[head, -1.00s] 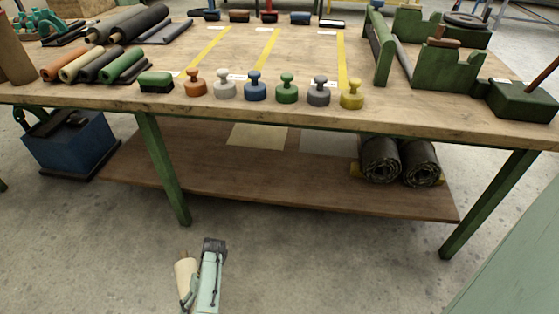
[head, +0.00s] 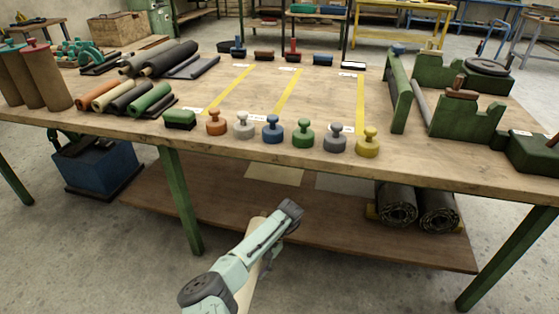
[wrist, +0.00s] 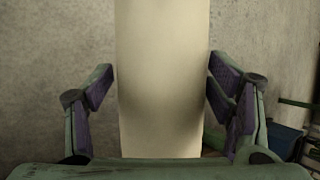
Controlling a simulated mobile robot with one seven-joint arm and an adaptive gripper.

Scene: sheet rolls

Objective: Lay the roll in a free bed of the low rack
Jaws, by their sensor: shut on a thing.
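My gripper (wrist: 160,88) is shut on a pale cream roll (wrist: 162,45), with one finger on each side of it in the wrist view. The roll (head: 246,288) also shows in the head view, partly behind my arm, in front of the table. Its lower end is out of view. On the lower shelf, two dark rolls (head: 397,207) lie side by side with yellow blocks (head: 371,212) at their sides. On the tabletop at left, orange, cream, black and green rolls (head: 150,98) lie side by side. I cannot tell which support is the low rack.
The wooden table (head: 300,78) stands ahead on green legs. Colored knobbed weights (head: 303,134) line its front edge. Upright brown rolls (head: 45,80) stand at left, and green fixtures (head: 465,115) at right.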

